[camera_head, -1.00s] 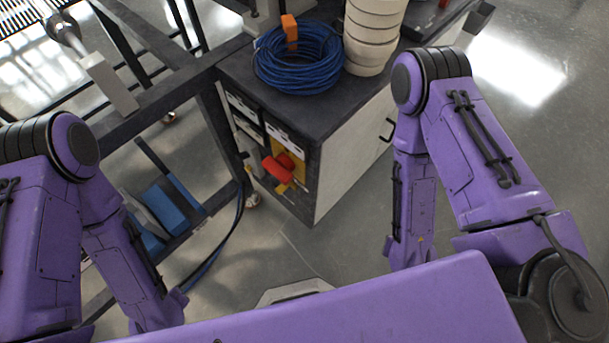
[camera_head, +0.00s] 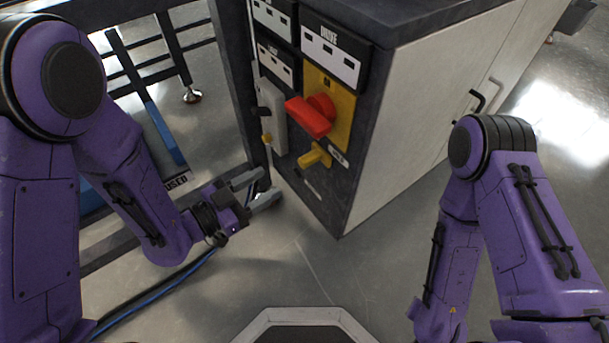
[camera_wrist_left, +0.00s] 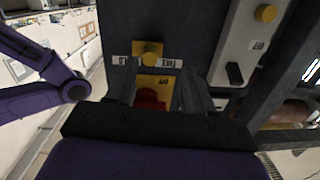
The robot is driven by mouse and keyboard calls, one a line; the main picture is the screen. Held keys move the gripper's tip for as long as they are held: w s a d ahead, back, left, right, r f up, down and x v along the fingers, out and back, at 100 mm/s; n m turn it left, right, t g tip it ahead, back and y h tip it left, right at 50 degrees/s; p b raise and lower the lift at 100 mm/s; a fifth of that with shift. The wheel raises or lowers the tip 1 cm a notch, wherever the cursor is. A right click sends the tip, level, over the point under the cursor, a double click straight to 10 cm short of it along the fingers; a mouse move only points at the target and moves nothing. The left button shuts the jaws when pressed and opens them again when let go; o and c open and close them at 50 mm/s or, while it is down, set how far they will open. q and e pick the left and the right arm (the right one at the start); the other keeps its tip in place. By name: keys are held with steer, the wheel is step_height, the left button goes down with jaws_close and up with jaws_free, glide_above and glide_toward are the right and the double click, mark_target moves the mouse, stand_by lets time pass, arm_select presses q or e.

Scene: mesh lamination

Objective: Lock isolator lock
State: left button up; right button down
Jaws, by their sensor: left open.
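The isolator is a red rotary handle (camera_head: 312,115) on a yellow plate (camera_head: 340,105) on the dark cabinet face in the head view. A yellow lock piece (camera_head: 315,156) sits just below the handle. My left gripper (camera_head: 265,188) is open and empty, low and to the left of the isolator, apart from it. In the left wrist view the two fingers (camera_wrist_left: 152,85) spread in front of the panel, with the red handle (camera_wrist_left: 150,97) partly hidden between them and a yellow knob (camera_wrist_left: 149,50) beyond. My right arm is at the right; its gripper is out of frame.
The cabinet (camera_head: 410,110) has a pale side with a black door handle (camera_head: 477,99). A grey box with a black switch (camera_head: 271,115) is left of the isolator. A dark frame stands at the left. The floor in front is open.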

mark_target(301, 164)
arm_select(q)
steer(key=shift+m+h, duration=0.6)
steer(key=shift+m, duration=0.3)
steer(key=x, duration=0.3)
steer(key=r+x, duration=0.1)
steer(key=x, duration=0.3)
steer(key=s+x, duration=0.1)
steer(key=x, duration=0.2)
steer(key=shift+w+d+r, duration=0.2)
steer(key=shift+w+d, duration=0.05)
steer(key=shift+d, duration=0.35)
jaws_close()
